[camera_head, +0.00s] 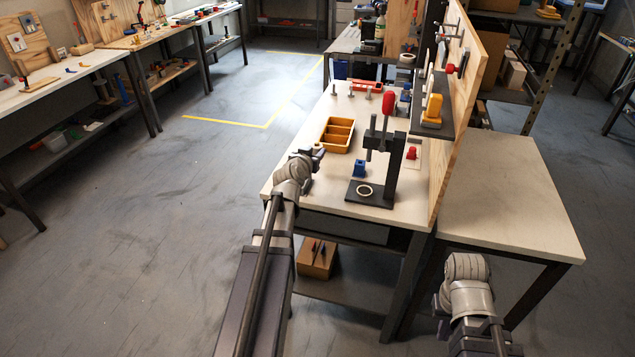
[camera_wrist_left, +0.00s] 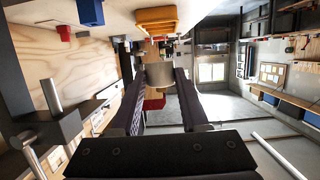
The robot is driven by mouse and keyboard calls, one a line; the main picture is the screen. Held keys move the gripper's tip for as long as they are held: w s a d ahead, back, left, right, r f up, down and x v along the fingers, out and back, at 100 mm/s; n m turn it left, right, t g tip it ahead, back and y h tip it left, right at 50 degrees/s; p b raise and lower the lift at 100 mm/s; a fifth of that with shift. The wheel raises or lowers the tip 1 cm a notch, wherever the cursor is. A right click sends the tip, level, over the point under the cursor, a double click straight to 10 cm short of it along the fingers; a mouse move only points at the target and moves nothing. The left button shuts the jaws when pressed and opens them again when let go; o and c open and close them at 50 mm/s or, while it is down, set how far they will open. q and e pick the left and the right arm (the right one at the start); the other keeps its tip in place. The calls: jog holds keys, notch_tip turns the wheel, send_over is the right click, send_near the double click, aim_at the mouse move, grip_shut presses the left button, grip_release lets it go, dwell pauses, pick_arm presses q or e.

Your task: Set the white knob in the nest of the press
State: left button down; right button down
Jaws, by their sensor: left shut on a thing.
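My left gripper (camera_head: 318,152) is shut on the pale, roughly cylindrical white knob (camera_wrist_left: 160,75), held between both fingertips in the left wrist view. In the head view the gripper is above the bench's left side, left of the press, and the knob cannot be made out there. The dark press (camera_head: 394,165) stands upright near the bench's front, with a red-topped lever (camera_head: 388,104). Its nest, a pale ring (camera_head: 364,190), lies on the base plate and looks empty. My right gripper (camera_head: 443,326) is low at the right; its fingers cannot be made out.
An orange compartment tray (camera_head: 336,134) is behind my left gripper. A blue block (camera_head: 359,168) stands close behind the nest, and a red piece (camera_head: 411,153) is right of the press. A wooden panel (camera_head: 455,125) bounds the bench's right side. A side table (camera_head: 510,195) is bare.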

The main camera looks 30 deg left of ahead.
pick_arm(q)
jog(key=shift+f+b, duration=3)
jog(key=shift+f, duration=0.15)
jog(key=shift+f, duration=0.1)
notch_tip(320, 180, down, 4)
jog(key=b, duration=0.4)
jog(key=shift+r, duration=0.25)
